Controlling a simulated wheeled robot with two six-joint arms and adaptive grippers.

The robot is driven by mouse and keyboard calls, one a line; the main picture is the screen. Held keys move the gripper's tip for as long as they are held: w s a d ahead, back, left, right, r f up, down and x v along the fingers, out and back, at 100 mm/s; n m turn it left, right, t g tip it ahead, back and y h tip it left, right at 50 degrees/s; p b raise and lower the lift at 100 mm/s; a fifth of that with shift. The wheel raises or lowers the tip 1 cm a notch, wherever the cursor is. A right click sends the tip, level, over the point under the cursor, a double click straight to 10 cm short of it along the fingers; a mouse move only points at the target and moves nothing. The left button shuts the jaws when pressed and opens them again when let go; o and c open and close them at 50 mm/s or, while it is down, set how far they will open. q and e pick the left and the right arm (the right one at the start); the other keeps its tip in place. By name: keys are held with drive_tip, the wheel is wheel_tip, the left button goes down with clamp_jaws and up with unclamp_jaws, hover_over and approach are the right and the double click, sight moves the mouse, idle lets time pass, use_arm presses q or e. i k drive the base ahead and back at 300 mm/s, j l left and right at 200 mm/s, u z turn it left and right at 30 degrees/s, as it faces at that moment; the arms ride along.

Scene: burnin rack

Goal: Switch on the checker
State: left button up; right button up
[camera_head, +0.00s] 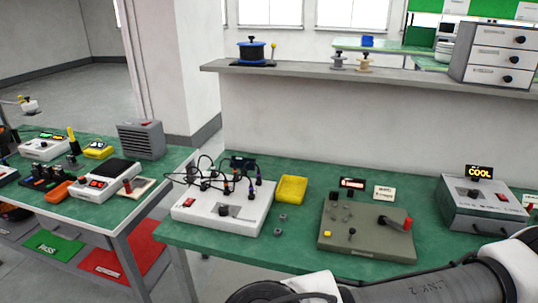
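No label in view names the checker, so I cannot tell for sure which device it is. A white box (190,214) with a red rocker switch (190,202), a black knob and several cables with plugs stands on the green bench. To its right is an olive panel (366,240) with a small lit display (352,183), a yellow button, knobs and a red-tipped lever (397,222). Neither gripper is in view; only my arm links show at the bottom right.
A yellow tray (292,189) and small grey nuts (279,232) lie between the white box and olive panel. The left table (118,214) holds several devices. A raised shelf (310,74) runs behind, with a drawer unit (500,55). My arm overlaps the bench's front right.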

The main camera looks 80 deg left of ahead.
sight(189, 201)
drive_tip(key=j+u, duration=0.1)
drive_tip(key=u, duration=2.95)
